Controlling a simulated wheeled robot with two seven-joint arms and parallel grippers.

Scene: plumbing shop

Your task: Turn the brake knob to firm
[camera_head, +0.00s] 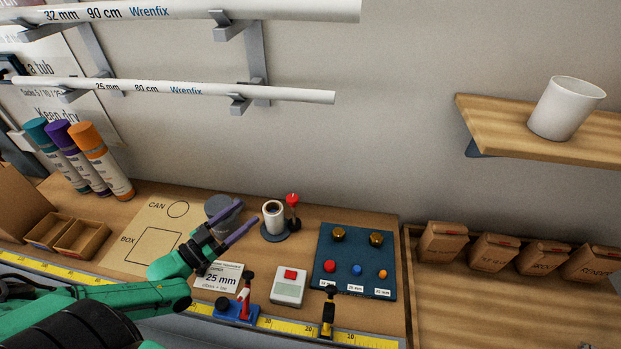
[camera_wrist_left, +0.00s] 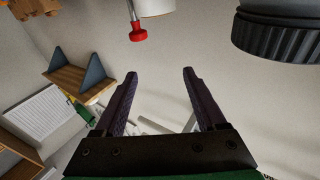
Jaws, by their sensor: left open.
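A red knob (camera_head: 292,198) tops a short post beside a white cylinder with a dark centre (camera_head: 273,211), on a round dark base (camera_head: 274,236). It looks like the brake knob; no firm marking is readable. In the left wrist view the red knob (camera_wrist_left: 138,33) hangs at the top, next to the white cylinder (camera_wrist_left: 155,7). My left gripper (camera_head: 247,213) is open and empty, left of the cylinder and apart from the knob. Its two purple fingers (camera_wrist_left: 160,74) show in the wrist view. My right gripper is not in view.
A grey pot (camera_head: 216,207) stands close to my left fingers. A dark blue panel (camera_head: 338,266) with several knobs lies right of the cylinder. In front are a grey device with a red button (camera_head: 289,287), a blue-based tool (camera_head: 234,312) and a yellow-and-black tool (camera_head: 327,318).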

